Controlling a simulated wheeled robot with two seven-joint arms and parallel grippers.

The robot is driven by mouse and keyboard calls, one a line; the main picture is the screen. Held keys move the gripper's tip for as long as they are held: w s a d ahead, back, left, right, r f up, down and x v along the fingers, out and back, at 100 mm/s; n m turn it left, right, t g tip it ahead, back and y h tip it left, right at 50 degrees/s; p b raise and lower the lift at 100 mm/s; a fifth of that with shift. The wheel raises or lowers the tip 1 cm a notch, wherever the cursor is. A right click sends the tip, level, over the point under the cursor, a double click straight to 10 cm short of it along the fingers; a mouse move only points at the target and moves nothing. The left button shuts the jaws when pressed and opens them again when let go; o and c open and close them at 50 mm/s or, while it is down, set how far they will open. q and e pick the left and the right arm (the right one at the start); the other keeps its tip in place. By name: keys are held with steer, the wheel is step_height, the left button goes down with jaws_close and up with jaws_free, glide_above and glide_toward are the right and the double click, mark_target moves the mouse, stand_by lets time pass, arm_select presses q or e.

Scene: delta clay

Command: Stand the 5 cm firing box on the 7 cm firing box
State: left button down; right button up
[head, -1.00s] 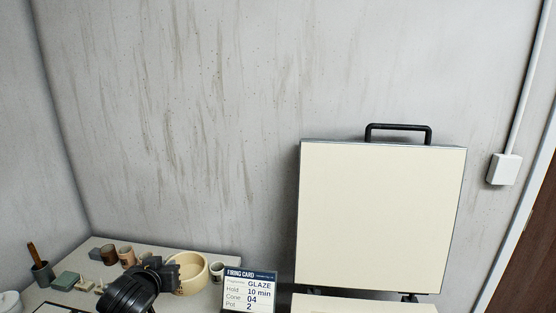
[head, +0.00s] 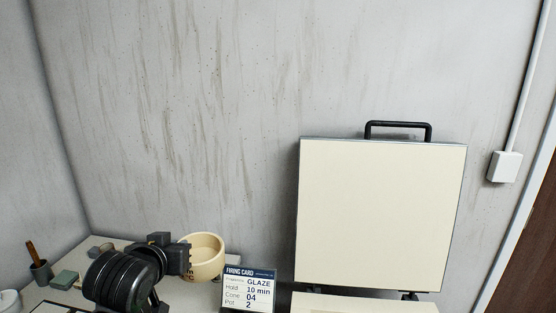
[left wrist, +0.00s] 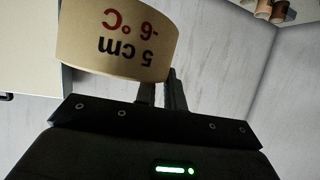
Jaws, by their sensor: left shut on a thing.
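The 5 cm firing box (head: 204,259) is a round, cream, open-topped vessel. In the left wrist view its wall (left wrist: 115,35) shows upside-down print reading "5 cm" and "-6 °C". My left gripper (head: 183,258) is shut on the side of its wall; its fingers (left wrist: 162,92) also show in the left wrist view. The box appears raised over the back right part of the table, mouth up in the head view. I cannot make out a 7 cm firing box in any view. My right gripper is not in view.
A large cream panel with a black handle (head: 398,125) stands upright farther right. A green block (head: 64,279), a grey pot with a brush (head: 41,271) and a white bowl (head: 10,302) are at left. Small cups (left wrist: 273,9) show in the wrist view.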

arm_select(q)
steer(key=shift+a, duration=0.1)
stand_by(0.3)
steer(key=s+d+f+m+h, duration=0.1)
steer(key=s+d+h, duration=0.1)
steer(key=s+d, duration=0.2)
steer(key=s+d+f+m+h, duration=0.1)
steer(key=s+d, duration=0.3)
steer(key=d, duration=0.7)
steer(key=shift+s+m+g+h, duration=0.3)
steer(key=shift+s+m+h, duration=0.1)
steer(key=shift+m, duration=0.3)
